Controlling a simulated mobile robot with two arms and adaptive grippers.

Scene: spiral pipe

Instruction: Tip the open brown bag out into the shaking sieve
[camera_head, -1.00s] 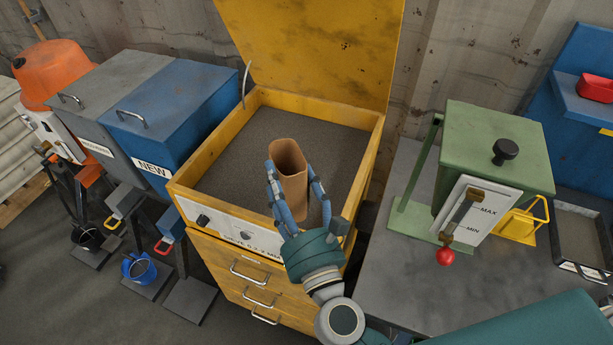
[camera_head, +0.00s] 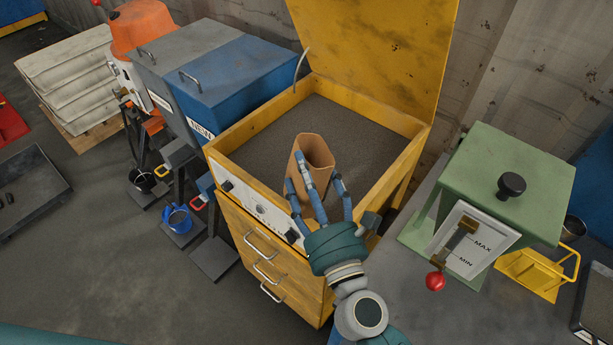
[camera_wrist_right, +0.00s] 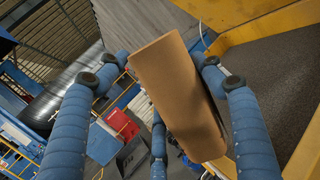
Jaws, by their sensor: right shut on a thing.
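The open brown bag (camera_head: 316,158) is a tall paper tube with its open mouth facing up, slightly tilted in the head view. My right gripper (camera_head: 318,190) has its blue fingers shut around the bag's lower part. It holds the bag over the front right part of the yellow sieve box (camera_head: 408,160). The box has a raised lid and a dark, grainy bed (camera_head: 270,140). In the right wrist view the bag (camera_wrist_right: 180,95) lies slanted between the fingers, with the dark bed to its right. The bag's contents cannot be seen. My left gripper is out of view.
Blue (camera_head: 235,75) and grey bins stand left of the sieve. The sieve's raised yellow lid (camera_head: 375,50) stands behind.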

